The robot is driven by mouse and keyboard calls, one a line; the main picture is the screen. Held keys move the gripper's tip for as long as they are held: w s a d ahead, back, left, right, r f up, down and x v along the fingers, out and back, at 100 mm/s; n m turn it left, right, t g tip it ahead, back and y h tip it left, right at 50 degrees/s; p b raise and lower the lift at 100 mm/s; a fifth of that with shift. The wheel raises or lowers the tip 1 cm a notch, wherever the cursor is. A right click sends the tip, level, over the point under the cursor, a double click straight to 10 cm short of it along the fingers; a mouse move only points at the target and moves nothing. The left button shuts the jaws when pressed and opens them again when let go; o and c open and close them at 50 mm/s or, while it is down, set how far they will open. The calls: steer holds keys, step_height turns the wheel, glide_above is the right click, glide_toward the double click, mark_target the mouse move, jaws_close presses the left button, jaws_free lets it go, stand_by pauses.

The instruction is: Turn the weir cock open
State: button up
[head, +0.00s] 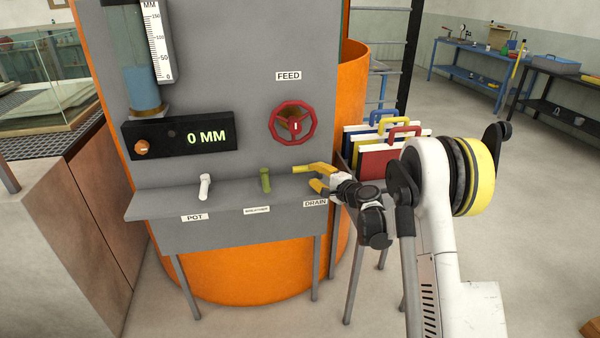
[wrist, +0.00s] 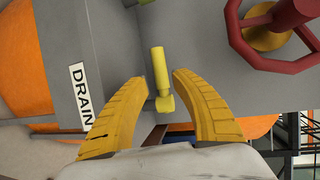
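No label reading WEIR can be made out. A yellow lever cock (head: 301,169) sits on the grey panel's ledge above the DRAIN label (head: 315,203), its handle pointing left. In the wrist view this yellow cock (wrist: 160,75) lies between the fingers, with a gap on each side. My gripper (head: 313,176) is open around it, and its open fingers also show in the wrist view (wrist: 160,85). A white cock (head: 205,186) stands above the POT label.
The red FEED handwheel (head: 293,122) is just above the yellow cock and also shows in the wrist view (wrist: 270,25). A box with an orange knob and a 0 MM display (head: 180,135) is at left. Coloured boards with handles (head: 385,155) stand at right, behind my arm.

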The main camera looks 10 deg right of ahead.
mark_target(305, 170)
steer(key=b+x, duration=0.1)
steer(key=x, duration=0.6)
steer(key=shift+b, duration=0.4)
jaws_close()
